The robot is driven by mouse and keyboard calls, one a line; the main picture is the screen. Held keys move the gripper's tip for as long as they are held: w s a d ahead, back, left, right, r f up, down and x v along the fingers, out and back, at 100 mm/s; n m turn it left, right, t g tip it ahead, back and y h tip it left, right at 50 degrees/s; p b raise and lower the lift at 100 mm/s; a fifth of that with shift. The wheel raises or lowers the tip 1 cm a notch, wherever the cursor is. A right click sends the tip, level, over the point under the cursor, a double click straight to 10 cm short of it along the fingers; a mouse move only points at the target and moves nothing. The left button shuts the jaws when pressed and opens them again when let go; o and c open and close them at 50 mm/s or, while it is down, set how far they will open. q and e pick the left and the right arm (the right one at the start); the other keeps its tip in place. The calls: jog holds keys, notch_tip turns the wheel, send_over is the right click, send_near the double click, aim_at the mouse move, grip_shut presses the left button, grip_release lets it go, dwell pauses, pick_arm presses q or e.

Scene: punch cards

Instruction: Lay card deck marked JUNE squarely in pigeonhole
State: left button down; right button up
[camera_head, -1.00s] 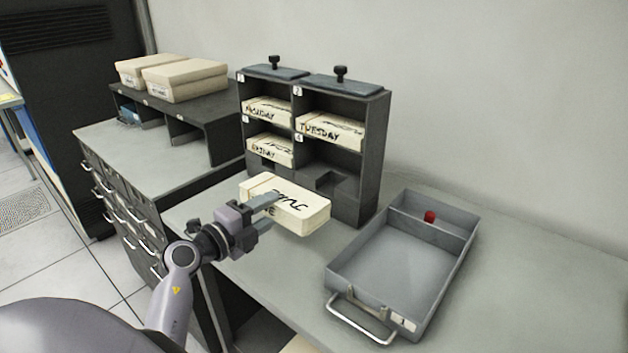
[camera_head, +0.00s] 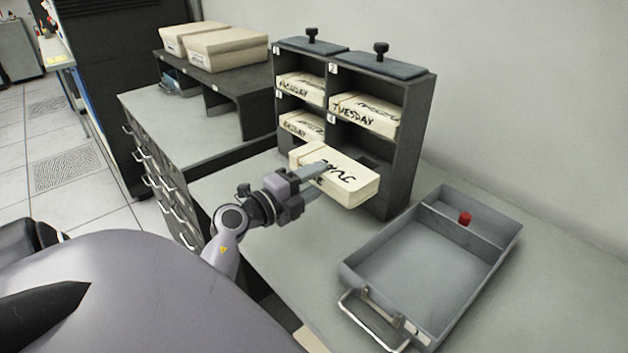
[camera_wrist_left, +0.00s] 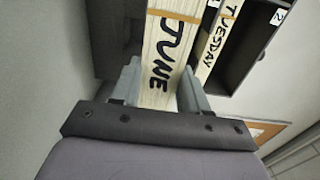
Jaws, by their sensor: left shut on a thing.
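The cream card deck marked JUNE (camera_head: 350,188) is held by my left gripper (camera_head: 318,182), one finger over its top and one below. Its far end is at the lower right pigeonhole (camera_head: 374,152), number 4, and much of it still sticks out in front. I cannot tell how far in it reaches. In the left wrist view the JUNE deck (camera_wrist_left: 163,62) lies between both fingers, beside the TUESDAY deck (camera_wrist_left: 218,45). The back and floor of the pigeonhole are mostly hidden. My right gripper is not in view.
The dark rack (camera_head: 405,150) holds decks MONDAY (camera_head: 300,88), TUESDAY (camera_head: 365,112) and one partly hidden at lower left (camera_head: 300,125). A grey metal tray (camera_head: 490,250) with a red object (camera_head: 465,218) stands to the right. Boxes (camera_head: 226,50) lie on a shelf behind.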

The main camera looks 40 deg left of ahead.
pick_arm(q)
jog(key=shift+w+r, duration=0.15)
jog(key=shift+w+d, duration=0.2)
jog(key=shift+w, duration=2.65)
jog(key=shift+w+d, duration=0.2)
jog(key=shift+w, duration=2.6)
jog(key=shift+f, duration=0.35)
